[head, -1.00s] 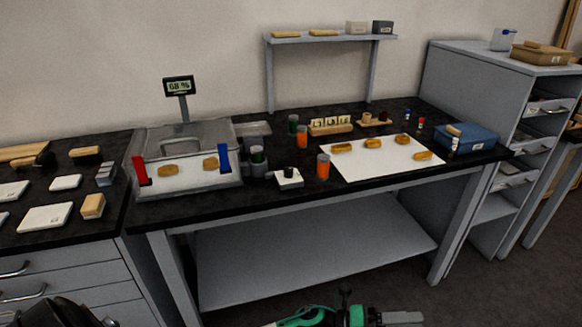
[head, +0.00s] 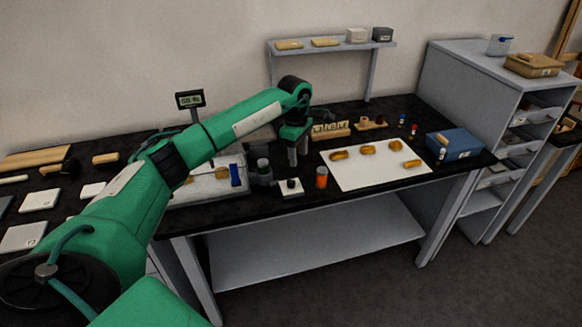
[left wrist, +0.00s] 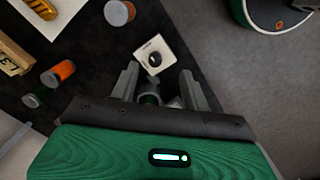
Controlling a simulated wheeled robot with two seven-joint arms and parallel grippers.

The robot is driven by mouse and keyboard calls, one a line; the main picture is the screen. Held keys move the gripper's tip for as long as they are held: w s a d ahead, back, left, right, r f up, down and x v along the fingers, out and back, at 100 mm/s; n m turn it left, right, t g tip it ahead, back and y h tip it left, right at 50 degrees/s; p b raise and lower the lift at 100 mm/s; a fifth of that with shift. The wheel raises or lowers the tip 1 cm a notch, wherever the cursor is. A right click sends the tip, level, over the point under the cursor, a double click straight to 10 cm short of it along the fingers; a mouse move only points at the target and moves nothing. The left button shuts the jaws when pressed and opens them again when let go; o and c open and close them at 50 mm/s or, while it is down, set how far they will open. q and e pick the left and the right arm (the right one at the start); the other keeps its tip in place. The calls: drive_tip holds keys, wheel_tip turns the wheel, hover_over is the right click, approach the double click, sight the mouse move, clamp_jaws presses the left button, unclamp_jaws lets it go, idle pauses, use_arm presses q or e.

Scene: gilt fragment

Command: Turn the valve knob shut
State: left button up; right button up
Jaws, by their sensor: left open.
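A small white square block with a dark round knob on top (head: 291,186) stands near the front edge of the black bench. It is the part that looks most like the valve knob. In the left wrist view the knob block (left wrist: 153,54) lies just beyond the fingertips, apart from them. My left gripper (head: 298,158) points down over the bench, behind the block in the head view. Its two fingers (left wrist: 159,70) are spread and hold nothing. Grey and green cylindrical things show partly between the finger bases. My right gripper is not in view.
An orange jar (head: 321,178) stands just right of the block, and grey cylinders (head: 263,172) stand to its left. A white sheet (head: 375,171) with several golden pieces lies further right. A blue box (head: 459,145) is at the bench's right end.

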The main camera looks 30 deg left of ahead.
sight(291, 180)
use_arm(q)
drive_tip(key=shift+y, duration=0.4)
drive_tip(key=a+f+p, duration=0.1)
drive_tip(key=f, duration=0.2)
drive_tip(key=f+p, duration=0.1)
drive_tip(key=f, duration=0.3)
drive_tip(key=a+f+p, duration=0.1)
drive_tip(key=f+p, duration=0.1)
drive_tip(key=f, duration=0.2)
drive_tip(key=shift+w+a+f, duration=0.15)
drive_tip(key=shift+a+f, duration=0.1)
drive_tip(key=shift+a, duration=0.05)
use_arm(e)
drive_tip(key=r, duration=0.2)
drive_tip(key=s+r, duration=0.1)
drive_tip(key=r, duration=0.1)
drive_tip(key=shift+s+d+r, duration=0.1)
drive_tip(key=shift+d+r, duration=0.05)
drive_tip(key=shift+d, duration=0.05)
use_arm(q)
drive_tip(key=c, duration=1)
